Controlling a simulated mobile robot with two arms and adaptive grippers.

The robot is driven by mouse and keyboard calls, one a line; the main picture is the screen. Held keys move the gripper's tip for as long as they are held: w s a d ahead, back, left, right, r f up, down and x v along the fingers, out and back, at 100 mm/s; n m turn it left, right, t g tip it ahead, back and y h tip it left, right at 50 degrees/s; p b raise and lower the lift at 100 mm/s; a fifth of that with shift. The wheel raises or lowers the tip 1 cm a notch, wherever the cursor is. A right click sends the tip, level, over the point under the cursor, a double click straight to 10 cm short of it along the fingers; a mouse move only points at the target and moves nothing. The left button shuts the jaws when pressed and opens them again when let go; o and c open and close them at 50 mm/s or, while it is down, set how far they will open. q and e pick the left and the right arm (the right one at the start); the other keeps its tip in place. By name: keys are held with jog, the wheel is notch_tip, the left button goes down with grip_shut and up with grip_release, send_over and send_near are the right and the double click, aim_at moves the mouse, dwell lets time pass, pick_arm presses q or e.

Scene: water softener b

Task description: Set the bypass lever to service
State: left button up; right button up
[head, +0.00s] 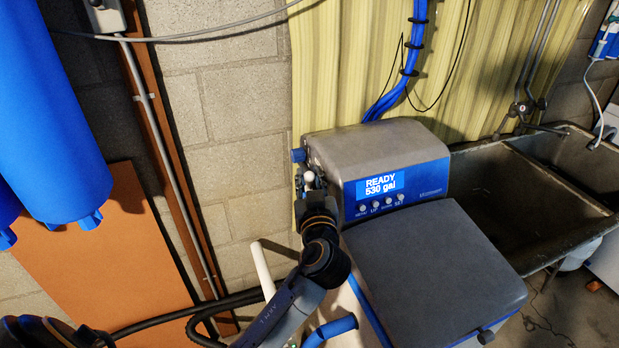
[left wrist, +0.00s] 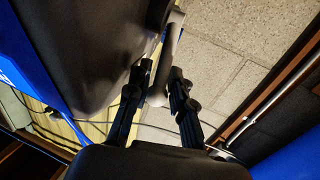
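The water softener's control head (head: 380,165) shows a lit display (head: 380,183) reading "READY 530 gal". At its left side is a small pale knob (head: 309,177), likely the tip of the bypass lever, partly hidden by my gripper. My left gripper (head: 315,200) is right at this side, just below the knob. In the left wrist view, a grey lever (left wrist: 172,45) comes down between the two fingers of my left gripper (left wrist: 160,80), its rounded end between them. The fingers stand apart, one on each side; I cannot tell whether they press on it. My right gripper is not in view.
The softener cabinet's dark lid (head: 435,265) is right of my left arm. A deep sink (head: 540,195) stands at the right. Blue tanks (head: 50,110) hang at the left, near an orange panel (head: 105,245). A block wall (head: 225,100) is behind.

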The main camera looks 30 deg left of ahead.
pick_arm(q)
grip_shut()
jog(key=shift+r+p, duration=0.2)
jog(key=shift+p, duration=0.3)
jog(key=shift+w+a+r+n+g+h+p, duration=0.15)
jog(key=shift+w+a+g+h+p, duration=0.55)
jog(key=shift+p, duration=1.45)
jog(key=shift+w+a+r+n+g+h+p, duration=0.2)
jog(key=shift+g+h+p, duration=0.5)
jog(key=shift+p, duration=1.45)
jog(key=shift+w+a+n+g+h+p, duration=0.35)
jog(key=shift+g+p, duration=0.65)
jog(key=shift+p, duration=1.15)
jog(key=shift+o, duration=1.9)
grip_release()
jog(key=shift+a, duration=0.1)
